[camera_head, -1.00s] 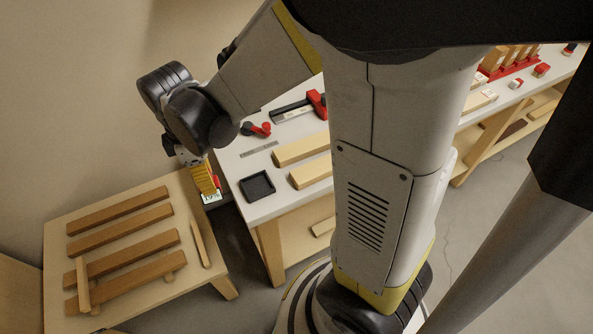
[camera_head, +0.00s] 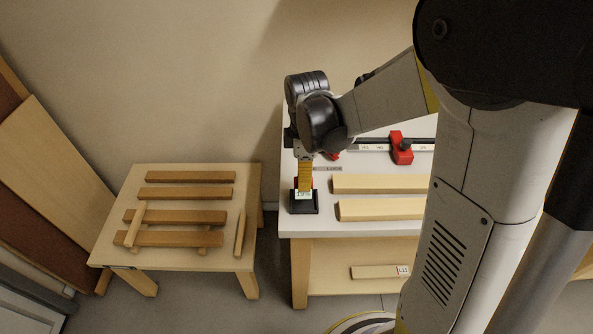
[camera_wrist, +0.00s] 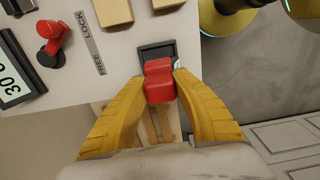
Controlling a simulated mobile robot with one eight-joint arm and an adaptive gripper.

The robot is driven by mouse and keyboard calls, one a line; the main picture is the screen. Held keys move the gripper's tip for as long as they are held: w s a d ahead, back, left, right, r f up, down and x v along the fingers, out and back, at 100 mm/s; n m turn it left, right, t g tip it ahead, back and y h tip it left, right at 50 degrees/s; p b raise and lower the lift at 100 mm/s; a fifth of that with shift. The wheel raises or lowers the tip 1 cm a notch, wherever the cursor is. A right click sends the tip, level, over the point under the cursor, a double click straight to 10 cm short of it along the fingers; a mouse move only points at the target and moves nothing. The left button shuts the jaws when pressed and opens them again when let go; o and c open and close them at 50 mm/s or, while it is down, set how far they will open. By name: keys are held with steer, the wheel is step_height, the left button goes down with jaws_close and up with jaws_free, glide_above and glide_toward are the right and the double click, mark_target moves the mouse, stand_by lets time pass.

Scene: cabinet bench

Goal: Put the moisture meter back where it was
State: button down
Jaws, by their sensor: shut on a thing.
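My gripper (camera_head: 304,182) is shut on the moisture meter (camera_head: 303,195), a small red device with a pale screen. In the wrist view the meter's red body (camera_wrist: 158,82) sits between the yellow fingers of my gripper (camera_wrist: 162,76). The black square tray (camera_head: 312,209) lies at the front left corner of the white bench. The meter is over or in this tray, and it overlaps the tray (camera_wrist: 168,47) in the wrist view as well. I cannot tell whether it touches the tray floor.
Two pale wood boards (camera_head: 380,208) lie right of the tray. A low table (camera_head: 185,256) with several brown slats stands to the left, across a gap from the bench (camera_head: 330,226).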

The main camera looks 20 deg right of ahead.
steer(key=shift+w+d+f, duration=0.15)
steer(key=shift+w+f, duration=0.05)
steer(key=shift+w, duration=0.05)
steer(key=shift+f, duration=0.25)
steer(key=shift+f+b, duration=0.8)
steer(key=shift+f, duration=0.9)
steer(key=shift+f, duration=0.2)
steer(key=c, duration=1.1)
jaws_free()
